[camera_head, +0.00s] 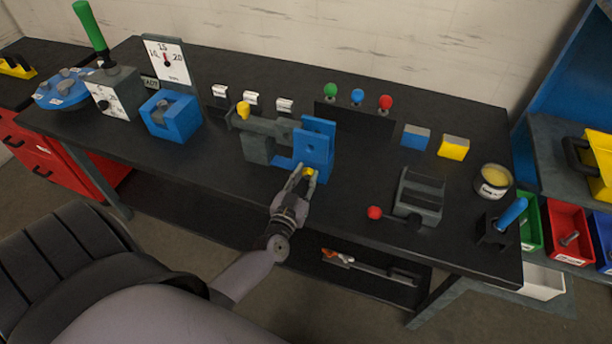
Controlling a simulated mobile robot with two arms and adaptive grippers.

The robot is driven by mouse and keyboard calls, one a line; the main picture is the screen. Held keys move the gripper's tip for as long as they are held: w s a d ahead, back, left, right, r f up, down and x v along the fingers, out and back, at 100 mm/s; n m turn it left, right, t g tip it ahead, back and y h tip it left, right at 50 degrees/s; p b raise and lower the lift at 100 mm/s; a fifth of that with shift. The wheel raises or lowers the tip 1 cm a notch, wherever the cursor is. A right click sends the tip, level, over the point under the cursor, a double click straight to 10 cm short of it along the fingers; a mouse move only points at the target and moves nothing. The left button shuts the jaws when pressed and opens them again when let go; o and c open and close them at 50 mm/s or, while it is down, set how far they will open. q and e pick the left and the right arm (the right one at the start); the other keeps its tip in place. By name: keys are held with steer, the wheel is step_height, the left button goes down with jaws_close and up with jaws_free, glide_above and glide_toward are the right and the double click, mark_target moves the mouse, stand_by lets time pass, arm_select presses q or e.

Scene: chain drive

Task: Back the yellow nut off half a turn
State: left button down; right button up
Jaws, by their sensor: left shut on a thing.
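The yellow nut (309,171) shows as a small yellow piece at the lower front of a blue upright block (318,140). The block stands at the right end of a grey fixture (257,147) on the black bench. My left gripper (303,177) reaches up from the front of the bench. Its fingers are shut on the yellow nut, one on either side, and partly hide it. The nut's turn angle is too small to read. My right gripper is not in view.
A grey block with a red-knobbed lever (374,212) stands to the right on the bench (350,235). A blue-handled tool (512,213) and a round tin (493,181) are farther right. A blue vise-like block (171,117) is at left. The bench in front of the fixture is clear.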

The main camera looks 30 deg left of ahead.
arm_select(q)
steer(key=n, duration=0.3)
steer(key=shift+a+n, duration=0.1)
steer(key=shift+n, duration=0.2)
steer(key=shift+s+a+n, duration=0.1)
steer(key=shift+n, duration=1.3)
steer(key=c, duration=1.3)
jaws_free()
